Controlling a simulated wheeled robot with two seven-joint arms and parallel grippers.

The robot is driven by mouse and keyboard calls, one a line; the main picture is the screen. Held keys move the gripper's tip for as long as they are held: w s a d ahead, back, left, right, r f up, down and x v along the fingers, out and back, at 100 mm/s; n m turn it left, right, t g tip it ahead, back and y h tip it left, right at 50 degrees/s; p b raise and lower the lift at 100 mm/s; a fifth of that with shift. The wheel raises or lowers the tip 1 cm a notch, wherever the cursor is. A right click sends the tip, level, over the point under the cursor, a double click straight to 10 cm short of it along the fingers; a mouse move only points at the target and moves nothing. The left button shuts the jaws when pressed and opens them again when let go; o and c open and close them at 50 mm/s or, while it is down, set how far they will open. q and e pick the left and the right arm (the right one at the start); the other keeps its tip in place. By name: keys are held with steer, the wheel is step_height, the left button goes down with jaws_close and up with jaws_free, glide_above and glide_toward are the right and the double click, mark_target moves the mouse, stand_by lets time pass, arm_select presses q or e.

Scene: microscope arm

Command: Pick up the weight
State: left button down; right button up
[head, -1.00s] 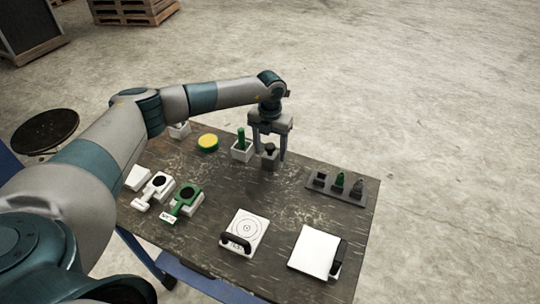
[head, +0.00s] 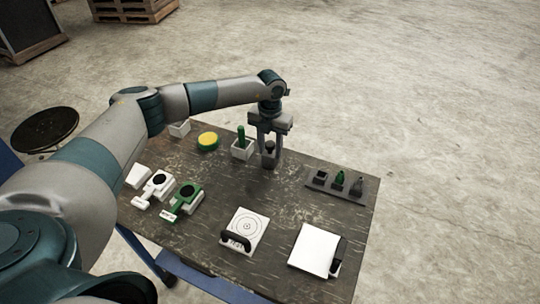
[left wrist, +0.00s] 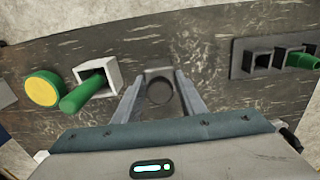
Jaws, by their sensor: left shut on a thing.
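The weight (head: 270,159) is a small dark grey block with a round dark knob on top. It stands toward the back of the dark worn table (head: 290,190). My left gripper (head: 269,156) points down over it with a finger on each side, shut on it. In the left wrist view the weight (left wrist: 159,90) sits between the two fingers. I cannot tell whether its base is clear of the tabletop. My right gripper is not in view.
Left of the weight stand a white box with a green handle (head: 241,146) and a yellow-green disc (head: 208,141). A grey rack (head: 338,186) with small pieces is at right. White and green devices (head: 182,201), a ringed plate (head: 243,231) and a white pad (head: 313,250) lie nearer.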

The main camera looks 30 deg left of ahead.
arm_select(q)
steer(key=shift+r, duration=0.2)
steer(key=shift+w+r+b, duration=0.1)
steer(key=shift+r+b, duration=0.4)
steer(key=shift+b, duration=0.05)
steer(key=r, duration=0.1)
steer(key=r+b, duration=0.1)
steer(key=r, duration=0.1)
steer(key=shift+s+d+b, duration=0.1)
steer(key=shift+s+b, duration=0.15)
steer(key=shift+b, duration=0.05)
steer(key=s+d+r+b, duration=0.3)
steer(key=s+r, duration=0.3)
steer(key=s, duration=0.4)
steer(key=shift+s+d+r+b, duration=0.15)
steer(key=shift+s+r+b, duration=0.25)
steer(key=shift+b, duration=0.25)
